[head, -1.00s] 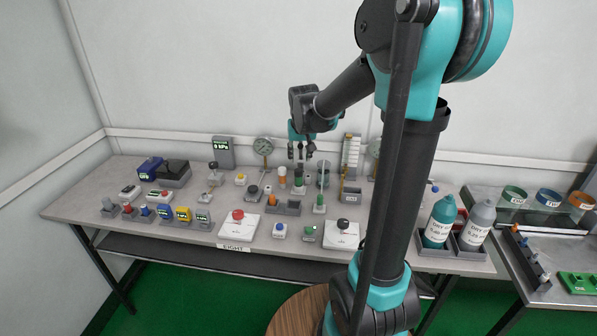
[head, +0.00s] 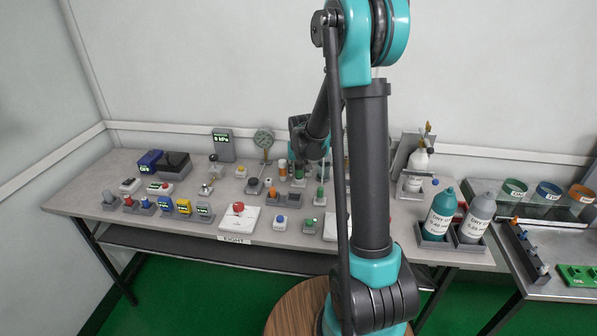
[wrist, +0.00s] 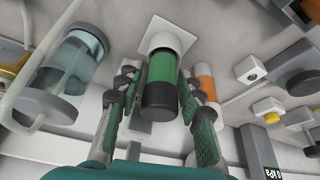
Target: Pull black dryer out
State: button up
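In the wrist view a cylinder (wrist: 160,98) with a green band and a black near end sits in a square white mount (wrist: 166,33). I take it for the black dryer. My gripper (wrist: 161,82) has one finger on each side of it, with what look like narrow gaps, so the fingers seem open around it. Contact is hard to judge. An orange-banded cylinder (wrist: 205,82) is just right of the right finger, partly hidden by it. In the head view my gripper is low over the back middle of the table, largely hidden by my arm.
A clear tank (wrist: 72,62) with a hose stands close left of the fingers. The grey table (head: 95,198) holds several testers, a round gauge (head: 263,139) and a red-button box (head: 238,217). A white spray bottle (head: 417,169) and two labelled bottles (head: 440,214) stand at right.

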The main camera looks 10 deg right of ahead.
jog(key=shift+w+f, duration=0.1)
jog(key=shift+f, duration=0.15)
jog(key=shift+c, duration=0.2)
jog(key=c, duration=0.7)
jog(key=o, duration=0.7)
jog(key=shift+o, duration=0.2)
jog(key=shift+r, duration=0.15)
